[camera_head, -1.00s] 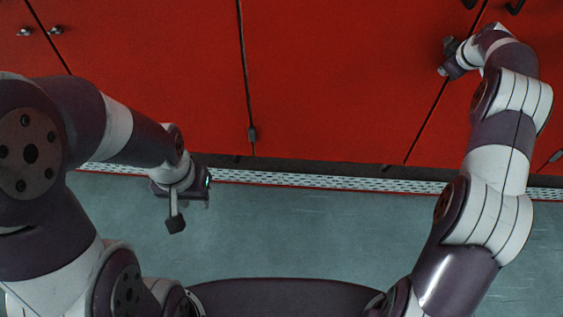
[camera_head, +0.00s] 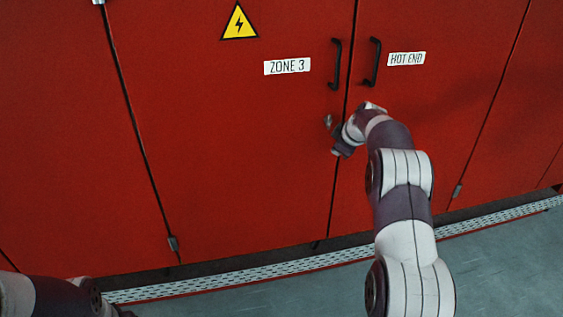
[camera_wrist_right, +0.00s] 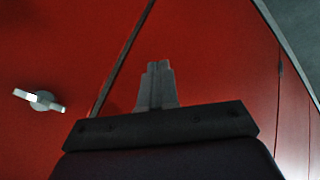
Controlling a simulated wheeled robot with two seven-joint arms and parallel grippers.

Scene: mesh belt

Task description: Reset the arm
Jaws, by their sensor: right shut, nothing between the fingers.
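My right arm reaches up from the lower right in the head view. My right gripper (camera_head: 337,139) is in front of the red cabinet doors, below the two black handles and near the seam between the doors. In the right wrist view the right gripper (camera_wrist_right: 157,68) has its fingers together with nothing between them, and red panel fills the space behind. Only a piece of my left arm (camera_head: 50,297) shows at the bottom left of the head view. My left gripper is out of the picture.
The red door marked ZONE 3 (camera_head: 230,150) and the door marked HOT END (camera_head: 455,110) are closed. Black handles (camera_head: 335,65) (camera_head: 374,62) flank their seam. A small metal latch (camera_wrist_right: 40,100) shows left of the gripper. A perforated strip (camera_head: 280,273) runs along the floor (camera_head: 500,260).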

